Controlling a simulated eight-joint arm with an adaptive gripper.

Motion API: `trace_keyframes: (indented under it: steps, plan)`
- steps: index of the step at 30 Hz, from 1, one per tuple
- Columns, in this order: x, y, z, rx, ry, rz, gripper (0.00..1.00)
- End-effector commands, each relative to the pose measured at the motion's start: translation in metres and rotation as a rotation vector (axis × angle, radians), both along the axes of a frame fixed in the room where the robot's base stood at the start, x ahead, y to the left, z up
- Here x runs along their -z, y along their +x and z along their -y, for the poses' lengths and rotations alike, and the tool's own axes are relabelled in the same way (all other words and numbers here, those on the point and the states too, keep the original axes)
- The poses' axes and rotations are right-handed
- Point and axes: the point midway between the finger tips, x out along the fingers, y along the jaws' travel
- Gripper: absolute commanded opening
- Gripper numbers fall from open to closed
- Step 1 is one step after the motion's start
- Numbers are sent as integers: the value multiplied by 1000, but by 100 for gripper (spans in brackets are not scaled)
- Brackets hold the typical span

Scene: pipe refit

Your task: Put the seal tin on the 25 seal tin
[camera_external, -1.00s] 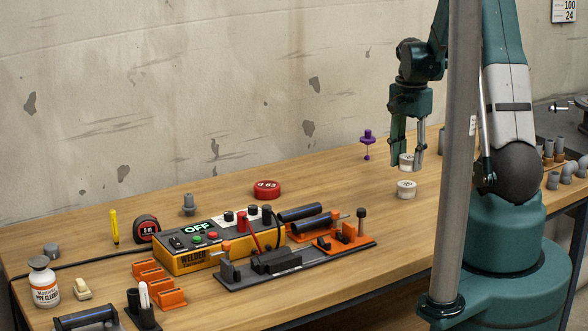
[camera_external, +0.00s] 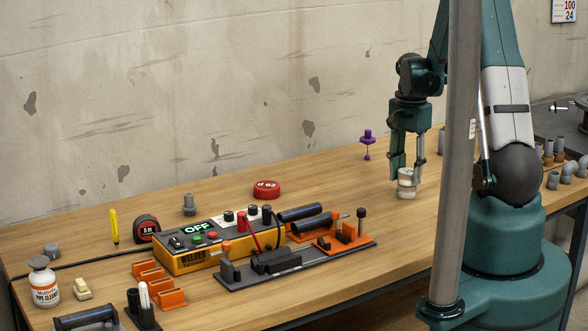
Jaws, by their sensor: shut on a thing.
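A small white seal tin (camera_external: 405,175) is between the fingers of my gripper (camera_external: 406,178), which is shut on it. Directly below it is another white tin, the 25 seal tin (camera_external: 406,192), standing on the bench. The held tin is in line with the lower one and appears to touch its top. The fingers reach down beside the tins and partly cover them. No lettering on either tin is legible here.
A purple tool (camera_external: 367,143) stands behind and left of the tins. A grey post (camera_external: 459,150) stands in front, right of the tins. Bench around the tins is clear.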

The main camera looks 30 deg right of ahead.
Motion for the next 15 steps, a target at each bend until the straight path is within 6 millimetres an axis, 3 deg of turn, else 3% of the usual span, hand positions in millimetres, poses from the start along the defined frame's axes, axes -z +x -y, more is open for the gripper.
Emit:
trace_keyframes:
  steps: [3, 4, 7, 15]
  plan:
    - [4, 0, 0, 0, 0, 0, 21]
    - [3, 0, 0, 0, 0, 0, 36]
    - [3, 0, 0, 0, 0, 0, 48]
    - [2, 0, 0, 0, 0, 0, 48]
